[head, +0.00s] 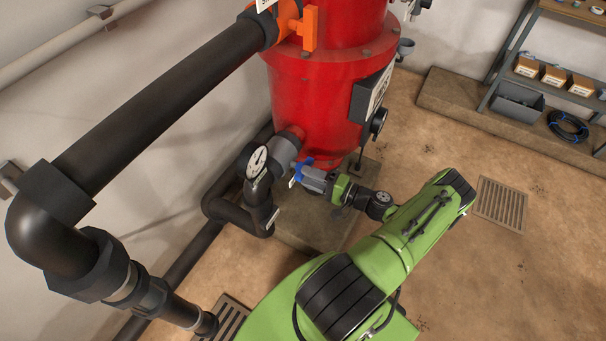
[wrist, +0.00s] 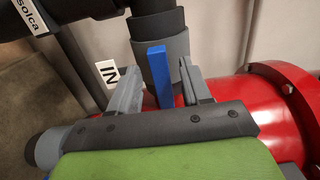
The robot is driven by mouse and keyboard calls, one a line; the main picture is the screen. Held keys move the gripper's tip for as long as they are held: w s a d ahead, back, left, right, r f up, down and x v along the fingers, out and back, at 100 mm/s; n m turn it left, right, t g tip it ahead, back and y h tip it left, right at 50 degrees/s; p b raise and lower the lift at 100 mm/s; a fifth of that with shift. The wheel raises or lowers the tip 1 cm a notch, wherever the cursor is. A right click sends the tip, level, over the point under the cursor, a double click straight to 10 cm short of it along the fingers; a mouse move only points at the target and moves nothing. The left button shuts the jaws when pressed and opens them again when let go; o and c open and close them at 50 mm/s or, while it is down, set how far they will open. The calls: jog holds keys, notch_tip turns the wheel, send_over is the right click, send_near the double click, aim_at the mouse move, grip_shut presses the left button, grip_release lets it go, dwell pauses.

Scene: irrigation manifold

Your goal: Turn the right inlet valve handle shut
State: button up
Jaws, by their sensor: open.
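A blue valve handle (wrist: 158,75) stands upright between my two fingers in the wrist view, with a gap on each side. It sits by a grey collar on a dark pipe, near a white "IN" label (wrist: 106,72). In the head view the blue handle (head: 299,170) shows low beside the red tank, partly hidden by my gripper. My gripper (wrist: 160,70) is open, one finger on each side of the handle. In the head view my gripper (head: 308,180) is at the tank's lower left. Whether a finger touches the handle cannot be told.
The red tank (head: 318,95) stands right behind the handle. A round gauge (head: 257,162) and dark pipe are just left of my gripper. An orange handle (head: 310,28) is higher on the tank. Floor on the right is open, with a grate (head: 501,204).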

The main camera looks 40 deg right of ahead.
jog(key=x, duration=0.2)
jog(key=shift+w, duration=0.3)
grip_shut()
